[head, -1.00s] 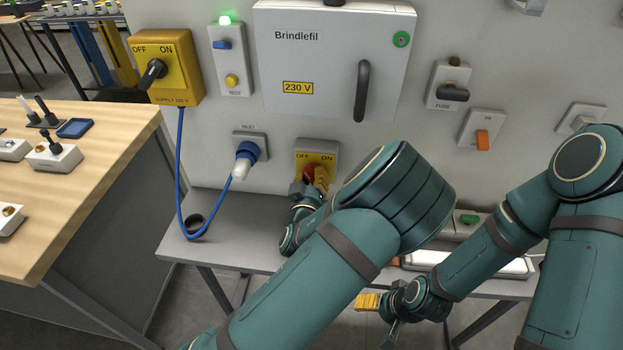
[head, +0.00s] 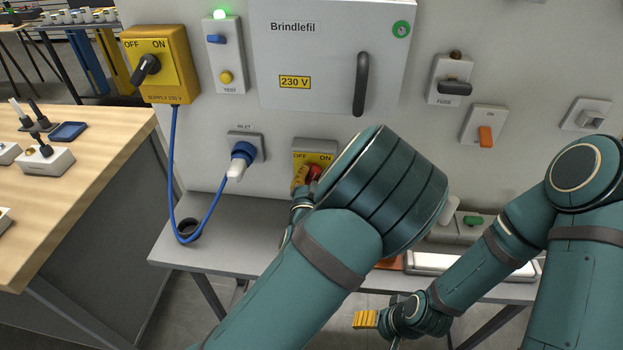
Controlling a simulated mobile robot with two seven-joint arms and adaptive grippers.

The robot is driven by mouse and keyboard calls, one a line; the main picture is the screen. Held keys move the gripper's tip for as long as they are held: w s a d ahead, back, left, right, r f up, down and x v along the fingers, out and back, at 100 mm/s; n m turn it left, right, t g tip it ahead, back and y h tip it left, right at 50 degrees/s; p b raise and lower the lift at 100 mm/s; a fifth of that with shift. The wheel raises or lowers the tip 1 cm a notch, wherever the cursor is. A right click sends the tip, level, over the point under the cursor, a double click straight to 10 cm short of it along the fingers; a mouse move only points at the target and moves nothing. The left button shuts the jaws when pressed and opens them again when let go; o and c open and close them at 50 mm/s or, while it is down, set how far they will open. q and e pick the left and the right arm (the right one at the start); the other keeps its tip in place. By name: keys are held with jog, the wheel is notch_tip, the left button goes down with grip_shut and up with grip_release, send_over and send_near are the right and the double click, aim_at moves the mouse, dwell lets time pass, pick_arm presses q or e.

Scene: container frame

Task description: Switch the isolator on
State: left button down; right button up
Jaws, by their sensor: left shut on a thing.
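The isolator is a small box with a yellow OFF/ON plate (head: 318,158) low on the wall, at the middle of the head view. The knob's exact angle is hard to tell. My right gripper (head: 366,319) hangs low, in front of the shelf and away from the wall; its finger opening cannot be made out.
A yellow supply box (head: 160,62) with a black OFF/ON knob is at upper left. A blue cable (head: 172,170) loops down from it to the inlet plug (head: 240,158). The Brindlefil cabinet (head: 330,60) is above. A grey shelf (head: 225,232) runs below, and a wooden bench (head: 90,160) is left.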

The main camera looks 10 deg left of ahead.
pick_arm(q)
jog(key=shift+w+d+r+m, duration=0.1)
jog(key=shift+d+m, duration=0.05)
jog(key=shift+m, duration=1.75)
jog(key=c, duration=0.8)
grip_release()
jog(key=s, duration=0.7)
jog(key=shift+s+d, duration=0.1)
jog(key=shift+s, duration=0.2)
